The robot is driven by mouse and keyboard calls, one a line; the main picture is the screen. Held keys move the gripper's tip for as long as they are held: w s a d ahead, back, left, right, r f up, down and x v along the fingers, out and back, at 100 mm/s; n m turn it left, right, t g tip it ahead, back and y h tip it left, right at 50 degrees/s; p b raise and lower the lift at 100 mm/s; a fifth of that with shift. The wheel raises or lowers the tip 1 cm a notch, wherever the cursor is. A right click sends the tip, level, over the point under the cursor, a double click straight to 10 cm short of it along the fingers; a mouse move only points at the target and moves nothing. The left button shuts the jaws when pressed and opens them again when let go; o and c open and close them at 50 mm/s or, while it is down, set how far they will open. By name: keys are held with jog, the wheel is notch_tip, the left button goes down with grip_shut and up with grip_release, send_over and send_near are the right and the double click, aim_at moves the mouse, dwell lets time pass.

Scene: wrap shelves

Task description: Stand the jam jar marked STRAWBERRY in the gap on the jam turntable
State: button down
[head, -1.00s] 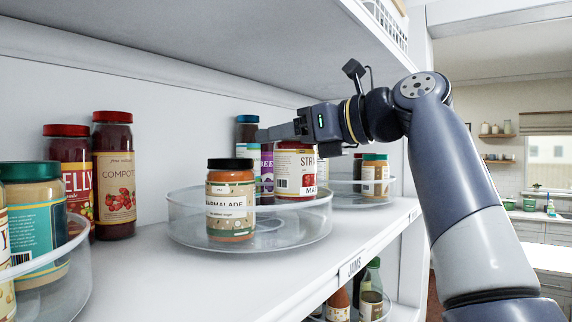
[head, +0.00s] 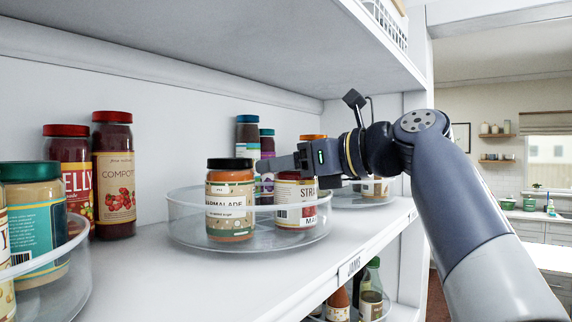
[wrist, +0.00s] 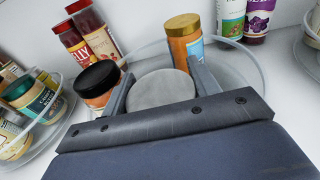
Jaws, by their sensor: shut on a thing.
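The strawberry jar (head: 296,202), its label partly readable as "STRA", is upright in my gripper (head: 282,163) over the right front part of the clear jam turntable (head: 182,222). In the wrist view its round grey lid (wrist: 162,88) sits between my two fingers. The gripper is shut on it. The jar's base is inside the turntable rim; I cannot tell if it touches the floor. The dark-lidded marmalade jar (head: 230,208) stands on the turntable to its left, close to the left finger in the wrist view (wrist: 97,82). A gold-lidded jar (wrist: 184,42) stands behind near the right finger.
Jelly (head: 68,170) and compote (head: 115,185) jars stand at the back left. Blue-lidded (head: 248,130) and purple (head: 267,148) containers stand behind the turntable. Other turntables flank it left (head: 80,270) and right (head: 350,200). The upper shelf (head: 230,50) hangs above.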

jog(key=c, duration=0.7)
grip_release()
jog(key=shift+f, duration=0.1)
jog(key=shift+s+d, duration=0.1)
jog(key=b+v, duration=0.1)
jog(key=v, duration=1)
jog(key=shift+s+d, duration=0.2)
jog(key=shift+d, duration=0.15)
